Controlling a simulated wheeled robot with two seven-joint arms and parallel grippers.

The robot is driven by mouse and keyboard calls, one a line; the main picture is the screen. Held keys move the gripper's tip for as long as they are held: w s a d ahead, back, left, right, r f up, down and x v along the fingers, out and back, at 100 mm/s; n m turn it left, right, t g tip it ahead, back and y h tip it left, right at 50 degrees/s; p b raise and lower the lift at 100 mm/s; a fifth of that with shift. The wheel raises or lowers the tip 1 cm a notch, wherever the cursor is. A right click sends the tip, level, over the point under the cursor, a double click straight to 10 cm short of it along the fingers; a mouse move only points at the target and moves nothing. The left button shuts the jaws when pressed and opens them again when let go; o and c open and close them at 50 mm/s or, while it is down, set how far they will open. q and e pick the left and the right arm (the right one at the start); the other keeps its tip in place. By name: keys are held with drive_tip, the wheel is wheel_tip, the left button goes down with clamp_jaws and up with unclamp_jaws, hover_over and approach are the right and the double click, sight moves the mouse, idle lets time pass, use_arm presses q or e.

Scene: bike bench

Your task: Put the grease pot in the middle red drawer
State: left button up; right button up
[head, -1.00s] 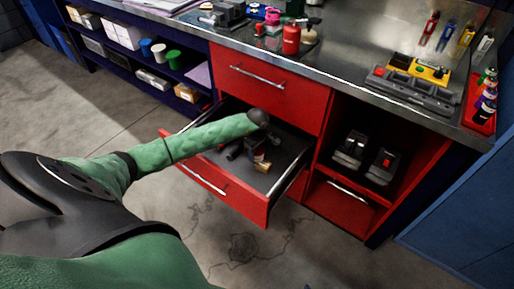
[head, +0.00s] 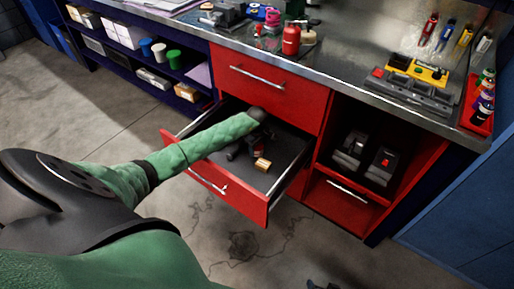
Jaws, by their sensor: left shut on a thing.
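The middle red drawer (head: 236,197) is pulled out below a shut red drawer, its grey floor partly in view. My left arm reaches over its left side, and my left gripper (head: 251,153) is down inside the drawer, dark and partly hidden by my wrist. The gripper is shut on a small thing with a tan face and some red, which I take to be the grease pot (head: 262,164). It is close to the drawer floor; I cannot tell whether it touches. A dark tip at the bottom edge may be my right gripper (head: 322,285).
The shut red drawer (head: 268,88) is just above. The steel worktop holds a red bottle (head: 291,39) and a yellow-and-grey tool case (head: 415,82). An open cubby with dark items (head: 366,157) is at the right. The drawer's right part is clear.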

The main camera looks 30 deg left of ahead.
drive_tip(key=shift+f, duration=0.2)
use_arm(q)
drive_tip(key=shift+f, duration=0.1)
drive_tip(key=o, duration=1.4)
drive_tip(key=shift+c, duration=0.2)
use_arm(e)
drive_tip(key=shift+f, duration=0.5)
